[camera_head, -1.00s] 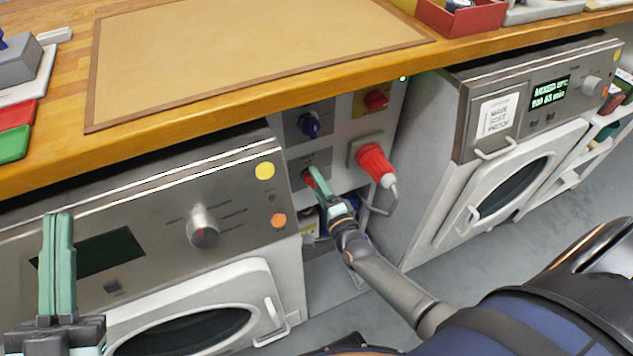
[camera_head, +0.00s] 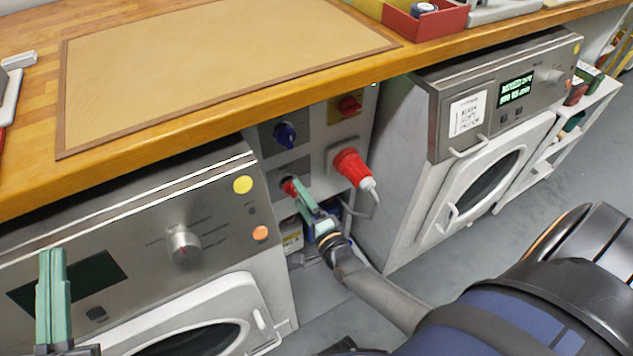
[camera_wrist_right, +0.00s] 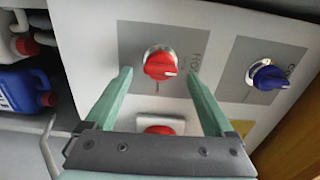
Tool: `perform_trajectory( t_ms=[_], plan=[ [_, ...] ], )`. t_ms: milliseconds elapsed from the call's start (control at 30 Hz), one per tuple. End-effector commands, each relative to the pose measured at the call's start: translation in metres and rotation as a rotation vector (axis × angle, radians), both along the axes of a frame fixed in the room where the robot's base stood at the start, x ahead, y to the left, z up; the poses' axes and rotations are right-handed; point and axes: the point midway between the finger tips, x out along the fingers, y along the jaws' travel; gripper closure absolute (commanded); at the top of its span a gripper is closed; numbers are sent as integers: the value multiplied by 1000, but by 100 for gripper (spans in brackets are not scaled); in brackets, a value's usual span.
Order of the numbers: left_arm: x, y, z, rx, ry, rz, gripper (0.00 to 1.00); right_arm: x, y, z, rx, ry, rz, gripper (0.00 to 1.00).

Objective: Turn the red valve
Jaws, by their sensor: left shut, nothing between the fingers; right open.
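The red valve (camera_wrist_right: 160,65) is a round red knob on a grey plate with faint lettering. In the head view the red valve (camera_head: 289,187) is low on the panel between the two machines, partly hidden by my right gripper (camera_head: 300,190). In the right wrist view my right gripper (camera_wrist_right: 159,76) is open, one finger to each side of the knob, with visible gaps. I cannot tell whether the tips reach its depth. My left gripper (camera_head: 53,258) is shut and empty, upright before the left machine.
A red plug (camera_head: 352,166) with a grey cable juts out close to my right gripper. The wooden counter (camera_head: 230,105) overhangs.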

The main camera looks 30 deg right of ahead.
Motion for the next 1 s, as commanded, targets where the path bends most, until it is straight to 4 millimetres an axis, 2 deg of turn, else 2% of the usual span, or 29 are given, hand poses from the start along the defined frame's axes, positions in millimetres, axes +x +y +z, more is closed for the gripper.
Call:
perform_trajectory(
  t_ms=[300,433,633,1000],
  plan=[
    [17,6,-66,0,299,45,100,-66,4,1,-1,3,2,12],
    [19,7,-86,-1,377,54,100,-85,5,1,-1,1,1,12],
    [19,7,-98,0,425,60,100,-98,6,1,0,-2,1,12],
    [19,7,-99,0,427,60,100,-99,6,1,-1,-2,0,12]
  ],
)
